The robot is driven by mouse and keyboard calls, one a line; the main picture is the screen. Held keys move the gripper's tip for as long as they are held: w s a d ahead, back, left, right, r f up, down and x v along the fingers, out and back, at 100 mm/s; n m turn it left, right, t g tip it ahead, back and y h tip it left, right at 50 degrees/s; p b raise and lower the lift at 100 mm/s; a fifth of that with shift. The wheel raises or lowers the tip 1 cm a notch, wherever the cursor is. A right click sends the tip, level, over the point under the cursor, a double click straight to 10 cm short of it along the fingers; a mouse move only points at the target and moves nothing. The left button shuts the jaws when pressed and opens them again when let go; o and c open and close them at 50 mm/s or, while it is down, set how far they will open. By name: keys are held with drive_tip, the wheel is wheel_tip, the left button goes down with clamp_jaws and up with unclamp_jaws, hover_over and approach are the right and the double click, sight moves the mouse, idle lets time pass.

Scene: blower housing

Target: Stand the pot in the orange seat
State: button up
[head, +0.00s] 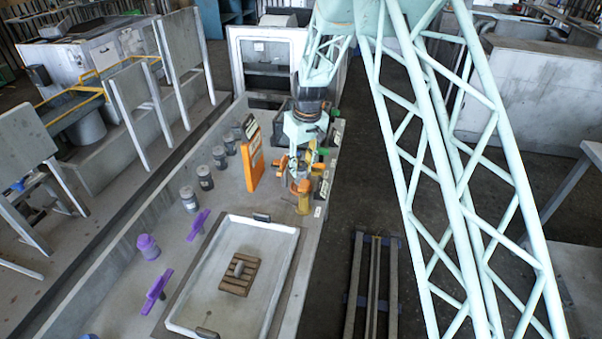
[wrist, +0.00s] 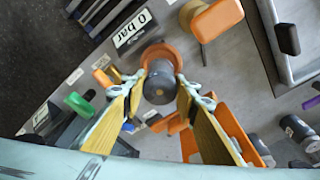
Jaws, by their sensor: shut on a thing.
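My gripper (wrist: 162,78) has its two yellow-lined fingers closed on the sides of a dark grey, round pot (wrist: 159,88). The orange round seat (wrist: 158,52) shows just beyond the pot in the wrist view, and the pot covers part of it. I cannot tell whether the pot touches the seat or hangs above it. In the head view my gripper (head: 299,178) is low over the far right part of the bench; the pot and seat are mostly hidden there by the fingers.
A "0 bar" plate (wrist: 135,27) and an orange-topped piece (wrist: 216,19) stand close to the seat. An upright orange panel (head: 253,157) is left of my gripper. Several grey pots (head: 205,177) line the bench. A white tray (head: 176,318) with a wooden pallet (head: 239,274) lies nearer.

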drive_tip(key=shift+f, duration=1.25)
drive_tip(key=shift+f, duration=0.15)
drive_tip(key=o, duration=1)
drive_tip(key=r, duration=0.3)
drive_tip(key=s+r, duration=0.1)
drive_tip(key=r, duration=0.3)
drive_tip(key=d+r+p, duration=0.1)
drive_tip(key=r, duration=0.3)
drive_tip(key=shift+s+r, duration=0.15)
drive_tip(key=shift+r, duration=0.45)
drive_tip(key=shift+s+r, duration=0.1)
